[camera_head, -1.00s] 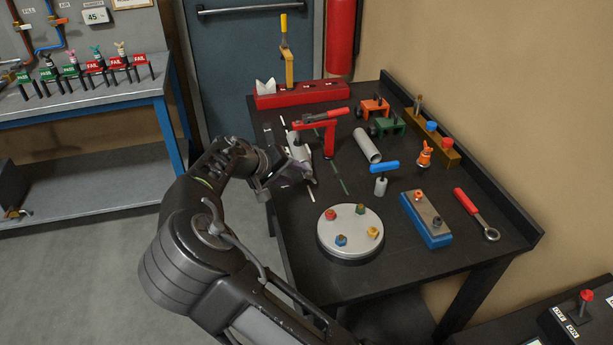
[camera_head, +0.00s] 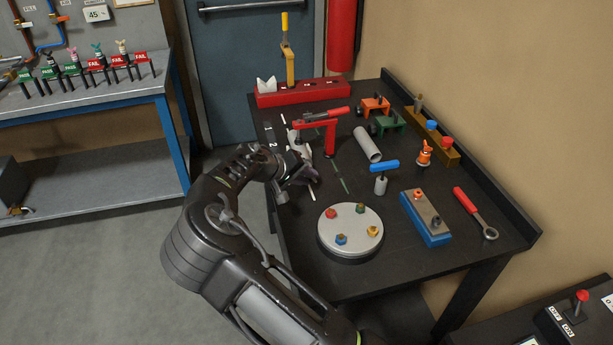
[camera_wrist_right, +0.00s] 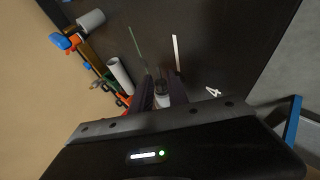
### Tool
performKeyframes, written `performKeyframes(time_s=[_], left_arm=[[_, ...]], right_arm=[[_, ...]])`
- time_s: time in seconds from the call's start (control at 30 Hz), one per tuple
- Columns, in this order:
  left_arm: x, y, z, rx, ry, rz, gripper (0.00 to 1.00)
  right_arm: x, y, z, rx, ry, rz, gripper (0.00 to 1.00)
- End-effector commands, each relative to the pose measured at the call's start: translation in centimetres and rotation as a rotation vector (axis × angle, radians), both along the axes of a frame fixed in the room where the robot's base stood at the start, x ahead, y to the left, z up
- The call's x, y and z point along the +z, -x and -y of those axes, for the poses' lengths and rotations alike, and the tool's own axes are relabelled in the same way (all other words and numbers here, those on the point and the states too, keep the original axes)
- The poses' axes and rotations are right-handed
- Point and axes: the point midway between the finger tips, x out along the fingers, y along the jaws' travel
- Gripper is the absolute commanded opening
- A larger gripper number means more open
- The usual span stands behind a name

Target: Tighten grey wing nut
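I cannot pick out the grey wing nut for certain. In the right wrist view a small pale grey piece (camera_wrist_right: 163,98) with a dark part shows between the fingers of my right gripper (camera_wrist_right: 162,88). The fingers stand apart on either side of it, and I cannot tell whether they touch it. In the head view my right gripper (camera_head: 309,176) is low over the table's left edge, just below the red-handled clamp (camera_head: 328,138). The arm and hand partly hide the grey parts beside that clamp. My left gripper is not in view.
The black table (camera_head: 300,268) also holds a grey tube (camera_head: 367,145), a blue-handled tool (camera_head: 383,174), a round plate (camera_head: 349,247) with coloured nuts, a blue block (camera_head: 426,231) and a red-handled wrench (camera_head: 476,213). A red base (camera_head: 303,93) stands at the back.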

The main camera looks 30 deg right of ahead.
Motion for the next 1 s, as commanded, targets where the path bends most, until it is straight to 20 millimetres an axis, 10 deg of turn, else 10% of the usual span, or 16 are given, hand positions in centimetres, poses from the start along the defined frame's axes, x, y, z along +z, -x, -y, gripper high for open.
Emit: performKeyframes(time_s=[0.23, 1.0], left_arm=[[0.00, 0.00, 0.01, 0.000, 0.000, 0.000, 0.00], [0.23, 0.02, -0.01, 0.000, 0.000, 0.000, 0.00]], right_arm=[[0.01, 0.00, -0.01, 0.000, 0.000, 0.000, 0.00], [0.16, 0.12, 0.26, -0.005, -0.096, 0.034, 0.00]])
